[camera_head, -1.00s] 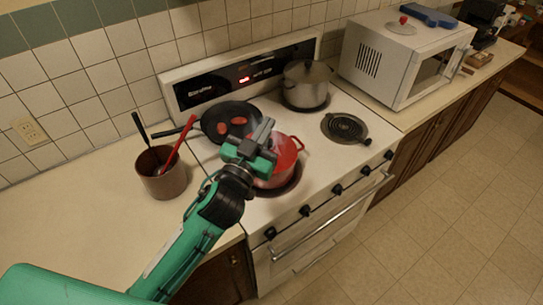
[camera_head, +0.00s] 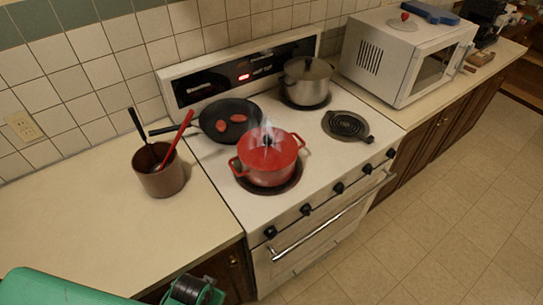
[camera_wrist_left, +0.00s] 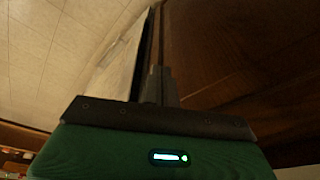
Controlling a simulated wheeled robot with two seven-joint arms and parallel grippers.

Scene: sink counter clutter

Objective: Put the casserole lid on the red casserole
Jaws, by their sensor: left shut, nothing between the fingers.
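The red casserole (camera_head: 266,172) stands on the front left burner of the stove, with side handles and pale steam above it. A red round top with a small dark knob, which looks like the casserole lid (camera_head: 284,146), covers its opening. It appears level, but steam blurs its middle and I cannot tell how closely it fits. My left gripper (camera_wrist_left: 159,72) is shut and empty in the left wrist view, well away from the casserole, in front of dark wooden cabinet fronts. My right gripper is not in view.
A black pan (camera_head: 246,112) with red pieces is on the back left burner, and a steel pot (camera_head: 306,84) is at the back right. A brown crock (camera_head: 161,181) with utensils stands on the left counter. A white microwave (camera_head: 390,60) carries a red-knobbed item (camera_head: 402,26).

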